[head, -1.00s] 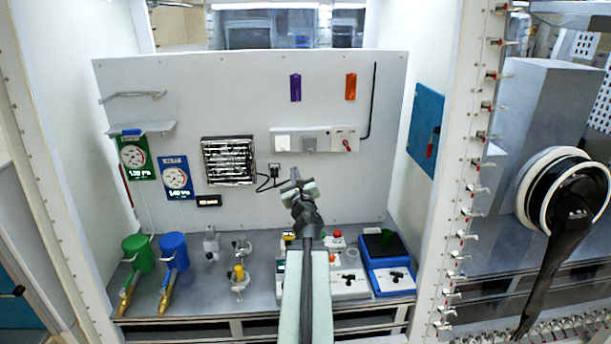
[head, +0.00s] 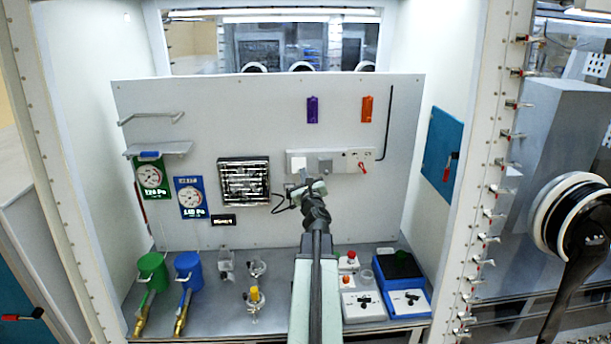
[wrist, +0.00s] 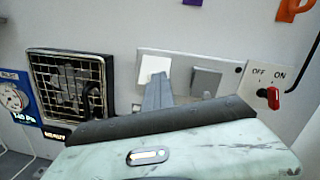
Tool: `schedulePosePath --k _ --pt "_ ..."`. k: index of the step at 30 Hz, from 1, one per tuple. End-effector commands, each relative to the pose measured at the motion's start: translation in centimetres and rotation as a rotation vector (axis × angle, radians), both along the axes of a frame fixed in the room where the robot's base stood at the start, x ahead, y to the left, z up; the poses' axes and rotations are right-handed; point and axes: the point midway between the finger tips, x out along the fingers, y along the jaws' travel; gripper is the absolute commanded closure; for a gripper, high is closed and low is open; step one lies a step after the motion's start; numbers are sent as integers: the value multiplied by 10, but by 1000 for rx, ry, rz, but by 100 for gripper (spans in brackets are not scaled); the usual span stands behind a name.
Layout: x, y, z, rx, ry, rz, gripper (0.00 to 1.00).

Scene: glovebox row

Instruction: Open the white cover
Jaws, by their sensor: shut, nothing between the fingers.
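The white cover (head: 298,163) is a small square flap on a pale strip on the back panel, left of a grey cover (head: 325,166). It looks closed. It also shows in the wrist view (wrist: 154,66), just beyond my fingertips. My gripper (head: 304,186) is shut and empty, just below and in front of the white cover in the head view. In the wrist view my fingers (wrist: 158,84) overlap the cover's lower edge. I cannot tell whether they touch it.
A red OFF/ON switch (wrist: 273,97) sits right of the grey cover. A square vent grille (head: 244,182) is to the left, with a black cable beside it. Green (head: 152,268) and blue (head: 188,268) canisters, glassware and a blue-based device (head: 405,302) stand on the bench below.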

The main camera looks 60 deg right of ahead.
Motion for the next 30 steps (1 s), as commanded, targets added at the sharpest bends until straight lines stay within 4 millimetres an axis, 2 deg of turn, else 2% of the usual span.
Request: schedulePosePath --k 5,6,10,30 --pt "4 2 0 -2 -2 8 100" --pt "-2 -7 0 -2 -1 -3 100" --pt "1 -1 0 -2 -1 4 100" --pt "2 0 0 -3 -2 7 100"
